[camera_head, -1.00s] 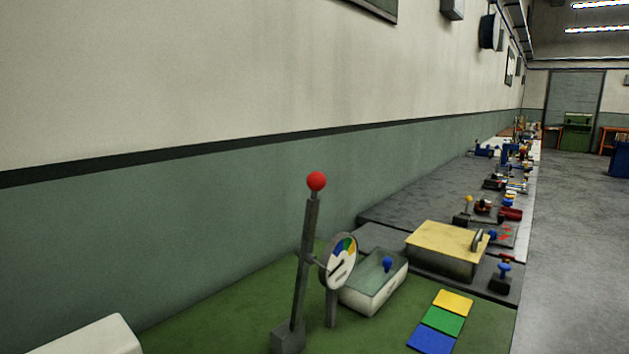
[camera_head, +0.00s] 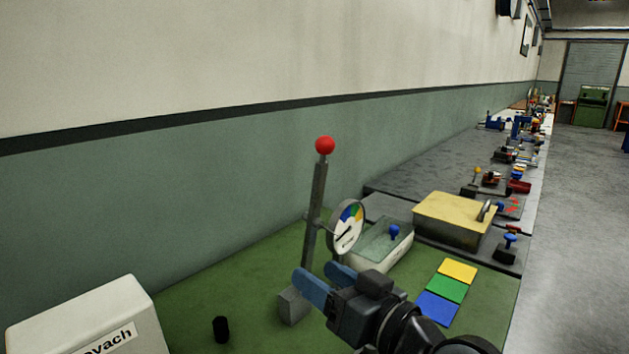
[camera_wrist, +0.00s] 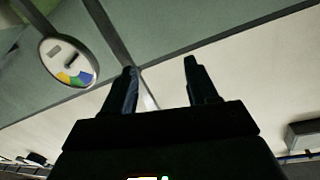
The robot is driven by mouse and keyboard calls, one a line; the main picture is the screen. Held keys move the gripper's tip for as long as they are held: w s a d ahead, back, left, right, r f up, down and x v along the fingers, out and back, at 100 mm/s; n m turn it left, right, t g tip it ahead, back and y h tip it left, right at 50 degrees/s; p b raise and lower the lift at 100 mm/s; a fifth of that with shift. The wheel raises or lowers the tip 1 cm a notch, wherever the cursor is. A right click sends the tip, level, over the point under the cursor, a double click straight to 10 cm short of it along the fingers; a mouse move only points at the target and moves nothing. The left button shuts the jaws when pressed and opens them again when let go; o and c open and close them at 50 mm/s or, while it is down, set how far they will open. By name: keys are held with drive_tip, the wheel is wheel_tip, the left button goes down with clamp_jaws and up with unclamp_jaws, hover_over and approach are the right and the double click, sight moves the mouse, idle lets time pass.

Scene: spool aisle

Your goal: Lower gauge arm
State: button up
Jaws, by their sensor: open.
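The gauge arm is a dark upright bar (camera_head: 314,205) with a red ball (camera_head: 325,145) on top, rising from a grey block (camera_head: 293,306) on the green mat. It leans slightly right. A round dial (camera_head: 347,227) with coloured segments and a pointer stands just right of the bar; the dial also shows in the wrist view (camera_wrist: 68,62). My gripper (camera_head: 325,280) is open and empty, with blue fingers, low and in front of the bar in the head view. In the wrist view my gripper's dark fingers (camera_wrist: 160,85) are apart. I cannot tell whether a finger touches the bar.
A white labelled box (camera_head: 90,318) stands at the lower left, with a small black cylinder (camera_head: 221,329) near it. A pale box with a blue knob (camera_head: 382,250) sits behind the dial. Yellow, green and blue tiles (camera_head: 447,288) lie right. A yellow-topped box (camera_head: 455,212) stands farther back.

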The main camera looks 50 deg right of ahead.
drive_tip(key=w+d+r+n+t+y, duration=0.1)
drive_tip(key=w+d+r+n+y, duration=0.15)
drive_tip(key=d+r, duration=0.45)
drive_tip(key=n+g+y, duration=0.1)
drive_tip(key=n+y, duration=0.2)
drive_tip(key=n, duration=0.4)
approach(316, 144)
drive_tip(key=w, duration=0.3)
drive_tip(key=shift+w+d+f+m+h, duration=0.15)
drive_tip(key=shift+w+d+m+h, duration=0.05)
drive_tip(key=shift+w+m+h, duration=0.05)
drive_tip(key=shift+w, duration=0.3)
drive_tip(key=shift+w+a+p, duration=0.25)
drive_tip(key=shift+w+p, duration=0.05)
drive_tip(key=shift+w, duration=0.85)
drive_tip(key=shift+w+a+p, duration=0.25)
drive_tip(key=shift+w+p, duration=0.1)
drive_tip(key=shift+w, duration=0.8)
drive_tip(key=shift+w+a+p, duration=0.2)
drive_tip(key=shift+w+p, duration=0.1)
drive_tip(key=shift+w, duration=0.9)
clamp_jaws()
